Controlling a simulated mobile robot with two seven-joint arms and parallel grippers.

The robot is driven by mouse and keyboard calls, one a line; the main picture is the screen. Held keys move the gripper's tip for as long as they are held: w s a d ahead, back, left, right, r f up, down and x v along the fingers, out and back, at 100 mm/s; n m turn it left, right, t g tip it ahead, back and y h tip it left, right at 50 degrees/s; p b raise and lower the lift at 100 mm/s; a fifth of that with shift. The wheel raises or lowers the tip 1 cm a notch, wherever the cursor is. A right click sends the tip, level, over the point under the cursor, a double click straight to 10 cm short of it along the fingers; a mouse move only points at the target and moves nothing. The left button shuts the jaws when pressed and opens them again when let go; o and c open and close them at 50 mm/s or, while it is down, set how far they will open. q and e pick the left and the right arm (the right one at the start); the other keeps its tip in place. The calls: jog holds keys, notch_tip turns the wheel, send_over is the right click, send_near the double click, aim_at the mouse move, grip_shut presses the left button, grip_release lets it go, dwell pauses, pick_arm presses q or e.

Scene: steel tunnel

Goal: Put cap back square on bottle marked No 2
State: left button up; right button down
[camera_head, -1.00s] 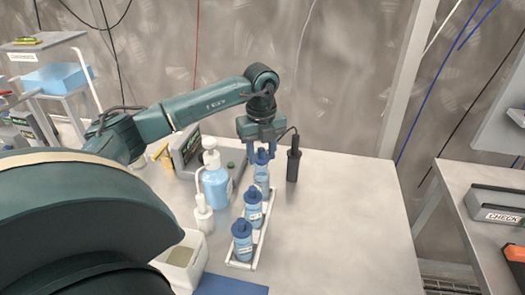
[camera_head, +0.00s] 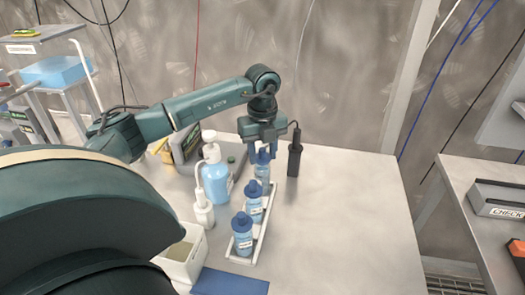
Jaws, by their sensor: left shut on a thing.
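Three blue bottles with dark blue caps stand in a row in a white rack (camera_head: 262,240) on the table. The far bottle (camera_head: 262,173) is under my left gripper (camera_head: 262,150). That gripper points down and is shut on a dark blue cap (camera_head: 263,158) at the far bottle's top. I cannot tell whether the cap is seated or square. The middle bottle (camera_head: 254,208) and the near bottle (camera_head: 242,241) have caps on. Their white labels are too small to read, so I cannot tell which is No 2. My right gripper is not in view.
A larger blue pump bottle (camera_head: 216,183) and a small white bottle (camera_head: 204,213) stand left of the rack. A black upright device (camera_head: 294,158) stands close right of the gripper. A white bin (camera_head: 183,262) and blue mat (camera_head: 228,284) lie nearer. The table's right side is clear.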

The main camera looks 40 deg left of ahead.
pick_arm(q)
jog(key=shift+f, duration=0.1)
jog(key=shift+f+b, duration=0.4)
jog(key=shift+f, duration=0.25)
dwell(0.3)
jog(key=shift+s+d+f, duration=0.1)
jog(key=shift+s+f, duration=0.1)
jog(key=shift+f, duration=0.35)
dwell(0.4)
jog(key=o, duration=1.7)
jog(key=shift+w, duration=0.1)
jog(key=shift+r, duration=0.1)
